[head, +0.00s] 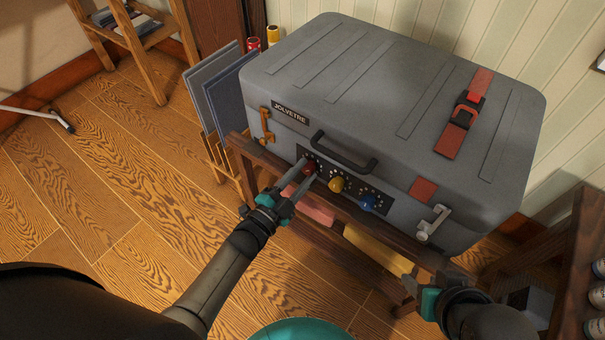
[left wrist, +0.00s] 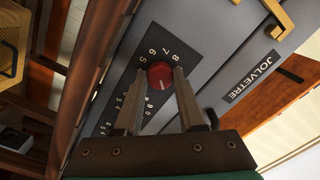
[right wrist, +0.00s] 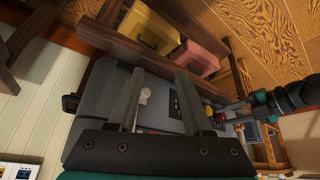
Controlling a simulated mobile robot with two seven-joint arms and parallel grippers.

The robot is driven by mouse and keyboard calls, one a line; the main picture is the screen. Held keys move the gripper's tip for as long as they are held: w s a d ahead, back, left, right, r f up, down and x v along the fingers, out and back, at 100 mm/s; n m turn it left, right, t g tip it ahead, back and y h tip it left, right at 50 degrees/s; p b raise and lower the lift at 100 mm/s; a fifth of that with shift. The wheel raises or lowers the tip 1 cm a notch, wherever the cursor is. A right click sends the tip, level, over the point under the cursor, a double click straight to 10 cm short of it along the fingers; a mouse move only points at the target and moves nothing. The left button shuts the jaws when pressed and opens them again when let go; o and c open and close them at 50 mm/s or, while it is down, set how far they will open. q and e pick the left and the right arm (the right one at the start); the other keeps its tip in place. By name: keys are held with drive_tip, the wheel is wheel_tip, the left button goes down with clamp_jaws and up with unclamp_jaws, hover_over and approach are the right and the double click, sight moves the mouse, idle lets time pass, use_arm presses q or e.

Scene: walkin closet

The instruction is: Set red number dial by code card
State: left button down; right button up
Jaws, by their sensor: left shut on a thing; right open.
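The grey suitcase (head: 350,75) lies on a dark wooden rack, its dial panel facing me. The panel holds a red dial (head: 309,168), a yellow dial (head: 337,184) and a blue dial (head: 367,202). My left gripper (head: 308,173) is shut on the red dial; the left wrist view shows that dial (left wrist: 160,75) between the fingers, ringed by white numbers. A pale mark on it points down in that view; the fingers hide some numbers. My right gripper (right wrist: 160,85) is open and empty by the suitcase's right front. I cannot make out a code card.
An orange latch (head: 266,125) and a white latch (head: 433,223) sit on the suitcase front, with a black handle (head: 343,153) between them. Pink and yellow boxes (head: 378,248) are under the rack. Blue-grey panels (head: 215,85) stand at left. The left floor is mostly clear.

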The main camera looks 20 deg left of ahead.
use_arm(q)
drive_tip(key=m, duration=0.4)
drive_tip(key=shift+b, duration=0.35)
drive_tip(key=m+b, duration=0.1)
drive_tip(key=m, duration=0.2)
drive_tip(key=shift+f+m, duration=0.1)
drive_tip(key=shift+m, duration=0.2)
drive_tip(key=m+b, duration=0.1)
drive_tip(key=m, duration=0.2)
drive_tip(key=shift+m+b, duration=0.3)
drive_tip(key=shift+m, duration=1.1)
use_arm(e)
drive_tip(key=w+a+t+y, duration=0.3)
drive_tip(key=w+a+t, duration=0.1)
drive_tip(key=a, duration=0.3)
drive_tip(key=shift+w+t, duration=0.4)
drive_tip(key=shift+t, duration=0.5)
drive_tip(key=shift+r, duration=0.1)
use_arm(q)
drive_tip(key=c, duration=0.5)
unclamp_jaws()
drive_tip(key=shift+s, duration=0.1)
